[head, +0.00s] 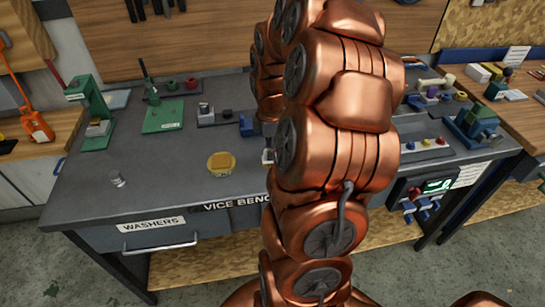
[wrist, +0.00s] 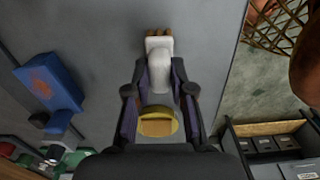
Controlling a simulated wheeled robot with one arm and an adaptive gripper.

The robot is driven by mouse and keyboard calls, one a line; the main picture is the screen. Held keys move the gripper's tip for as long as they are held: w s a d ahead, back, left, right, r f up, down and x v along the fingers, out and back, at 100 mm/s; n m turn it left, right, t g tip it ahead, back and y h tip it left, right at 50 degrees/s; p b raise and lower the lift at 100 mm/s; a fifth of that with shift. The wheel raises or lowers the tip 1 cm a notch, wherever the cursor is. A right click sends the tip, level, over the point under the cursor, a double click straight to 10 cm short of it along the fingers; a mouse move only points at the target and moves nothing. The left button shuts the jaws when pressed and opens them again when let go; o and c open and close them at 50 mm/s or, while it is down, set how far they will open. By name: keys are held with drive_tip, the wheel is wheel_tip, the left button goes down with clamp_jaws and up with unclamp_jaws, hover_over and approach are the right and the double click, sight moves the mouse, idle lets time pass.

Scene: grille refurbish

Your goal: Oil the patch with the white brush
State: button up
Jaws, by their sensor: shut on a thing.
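My gripper (wrist: 160,88) is shut on the white brush (wrist: 160,68), whose pale handle lies between the two dark fingers. Its tan bristles (wrist: 159,43) point to the top of the wrist view. In the head view the dish (head: 213,170) and patch (head: 222,160) lie on the grey bench, left of my arm. My copper arm hides the gripper and most of the brush there. I cannot tell the brush's height above the bench.
The grey bench (head: 170,195) is clear around the dish. A small metal cup (head: 117,178) stands at the front left. Green tools (head: 163,115) stand at the back left, and a blue-green vice (head: 475,122) on the right. A blue block (wrist: 48,82) shows in the wrist view.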

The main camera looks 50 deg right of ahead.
clamp_jaws()
drive_tip(key=shift+r, duration=0.2)
drive_tip(key=shift+r+p, duration=0.65)
drive_tip(key=shift+r, duration=2.2)
